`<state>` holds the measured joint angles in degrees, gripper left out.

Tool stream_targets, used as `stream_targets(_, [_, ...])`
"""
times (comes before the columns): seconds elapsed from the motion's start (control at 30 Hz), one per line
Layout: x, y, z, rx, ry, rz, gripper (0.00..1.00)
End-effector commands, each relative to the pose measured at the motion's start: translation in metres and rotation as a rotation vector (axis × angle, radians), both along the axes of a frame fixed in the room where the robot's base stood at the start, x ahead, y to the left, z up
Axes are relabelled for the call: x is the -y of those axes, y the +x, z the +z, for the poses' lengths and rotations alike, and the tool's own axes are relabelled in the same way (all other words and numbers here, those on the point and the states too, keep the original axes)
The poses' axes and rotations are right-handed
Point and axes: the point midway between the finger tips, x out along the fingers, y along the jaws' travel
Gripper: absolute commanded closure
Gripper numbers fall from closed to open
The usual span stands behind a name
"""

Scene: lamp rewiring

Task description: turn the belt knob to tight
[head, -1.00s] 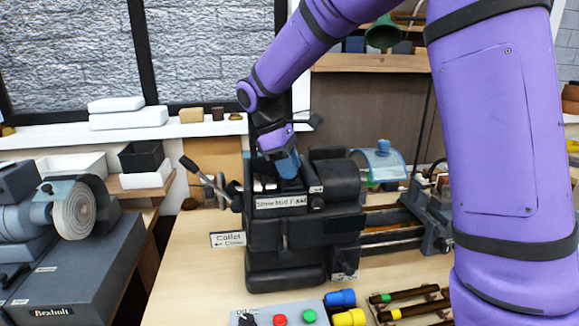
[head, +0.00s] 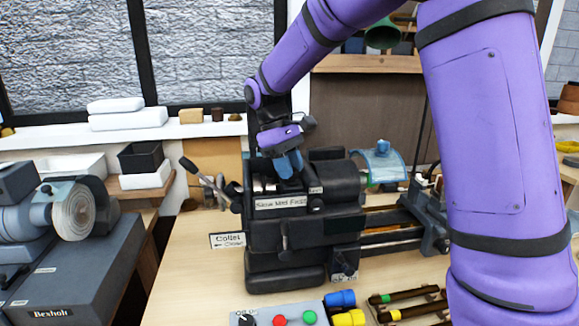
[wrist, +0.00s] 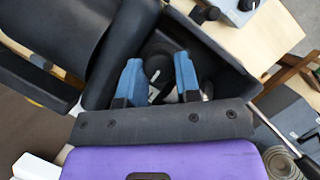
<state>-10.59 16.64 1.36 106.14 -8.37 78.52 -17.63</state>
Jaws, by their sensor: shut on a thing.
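The black belt knob (wrist: 158,68) shows in the wrist view inside an open recess of the lathe headstock, with a pale mark on it. My gripper's two blue fingers (wrist: 157,72) are on either side of the knob and shut on it. In the head view my gripper (head: 288,165) reaches down from above into the top of the dark headstock (head: 290,232). The knob is hidden there behind the fingers and the housing. I cannot read which setting the knob points to.
A lever (head: 203,176) sticks out left of the headstock, above a "Collet" sign (head: 228,240). A control box (head: 280,318) with red and green buttons stands in front. A grey grinder (head: 70,265) is at left. The bench between them is mostly clear.

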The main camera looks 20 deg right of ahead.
Motion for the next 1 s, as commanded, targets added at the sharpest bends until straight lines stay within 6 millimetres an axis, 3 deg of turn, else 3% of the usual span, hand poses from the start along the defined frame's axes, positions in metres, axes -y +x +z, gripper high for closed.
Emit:
stream_targets(0.17, [0.0,0.0008,0.001,0.004,0.0,0.0,0.93])
stream_targets(0.2, [0.0,0.0007,0.0009,0.004,0.0,0.001,0.65])
stream_targets(0.3, [0.0,0.0005,0.0008,0.002,0.0,0.0,0.44])
stream_targets(0.77, [0.0,-0.0002,-0.0002,-0.001,0.0,0.024,0.44])
stream_targets(1.0, [-0.0017,-0.0016,-0.0003,0.0,-0.001,0.238,0.44])
